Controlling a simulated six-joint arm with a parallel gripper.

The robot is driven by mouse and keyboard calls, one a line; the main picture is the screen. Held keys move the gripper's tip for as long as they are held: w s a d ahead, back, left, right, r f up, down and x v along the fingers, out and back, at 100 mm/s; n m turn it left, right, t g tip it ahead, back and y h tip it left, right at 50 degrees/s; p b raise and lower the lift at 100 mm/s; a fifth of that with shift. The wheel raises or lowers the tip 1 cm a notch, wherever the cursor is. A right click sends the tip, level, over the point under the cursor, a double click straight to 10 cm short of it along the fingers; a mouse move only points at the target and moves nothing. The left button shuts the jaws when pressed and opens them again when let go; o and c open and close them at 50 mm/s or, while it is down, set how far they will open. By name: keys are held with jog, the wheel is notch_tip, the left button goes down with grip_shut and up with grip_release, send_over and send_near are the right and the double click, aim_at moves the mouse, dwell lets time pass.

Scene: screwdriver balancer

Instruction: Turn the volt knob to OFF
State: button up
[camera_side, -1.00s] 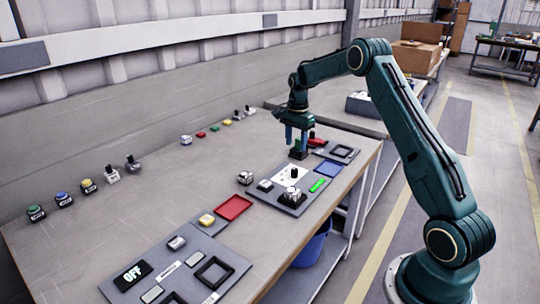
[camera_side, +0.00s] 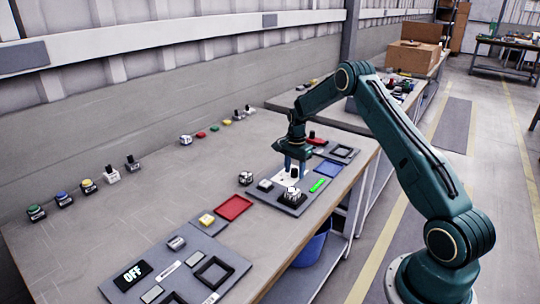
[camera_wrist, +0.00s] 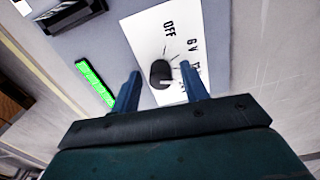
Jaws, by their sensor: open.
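The volt knob (camera_wrist: 161,73) is a black round knob on a white dial plate (camera_wrist: 150,32) in the wrist view. OFF and 6 V labels show on the plate; a further marking is partly hidden by a finger. A small white mark shows on the knob's lower edge, on the side away from OFF. My gripper (camera_wrist: 160,71) is open, with one blue finger on either side of the knob and visible gaps between. In the side view my gripper (camera_side: 294,167) is low over the white plate (camera_side: 279,174). I cannot tell how far down the fingers reach.
A lit green bar (camera_wrist: 95,82) lies beside the plate. A black-topped red part (camera_side: 312,138) stands close behind my gripper.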

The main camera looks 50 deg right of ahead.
grip_shut()
jog(key=shift+n, duration=0.4)
jog(key=n, duration=0.6)
jog(key=shift+n, duration=0.4)
jog(key=n, duration=0.4)
jog(key=shift+n, duration=2.2)
jog(key=shift+r, duration=0.1)
